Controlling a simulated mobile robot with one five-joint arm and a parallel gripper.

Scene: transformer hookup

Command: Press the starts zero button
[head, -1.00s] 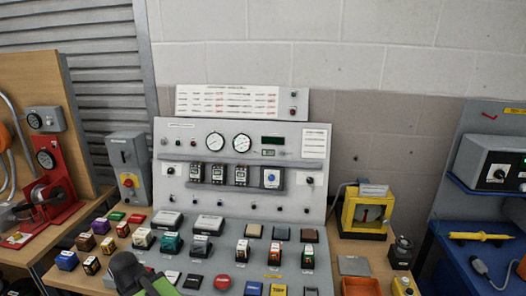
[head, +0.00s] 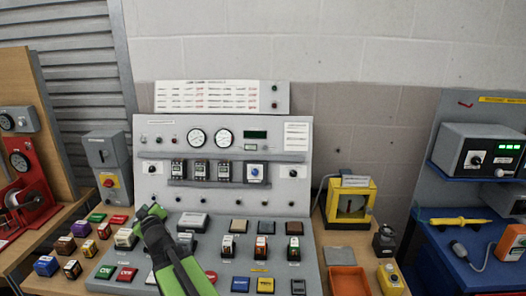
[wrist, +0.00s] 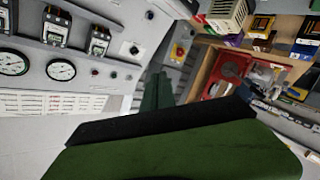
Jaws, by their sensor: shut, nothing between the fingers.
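The grey control panel (head: 222,124) stands upright at the back of the table, with two round gauges, a green display (head: 256,134), a row of modules and small knobs. The lettering is too small to read, so I cannot tell which control is the starts zero button. A small labelled box (head: 251,147) sits under the display. My green and black gripper (head: 151,212) is shut and empty, in front of the panel's lower left, over the sloped desk. In the wrist view, my gripper (wrist: 155,92) fills the lower middle, with the panel's gauges (wrist: 60,69) at left.
Several coloured blocks and switches cover the sloped desk (head: 103,286) and the table at left. A grey box with a red knob (head: 109,182) stands left of the panel. A yellow-framed meter (head: 349,202) and orange tray (head: 348,281) are at right.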

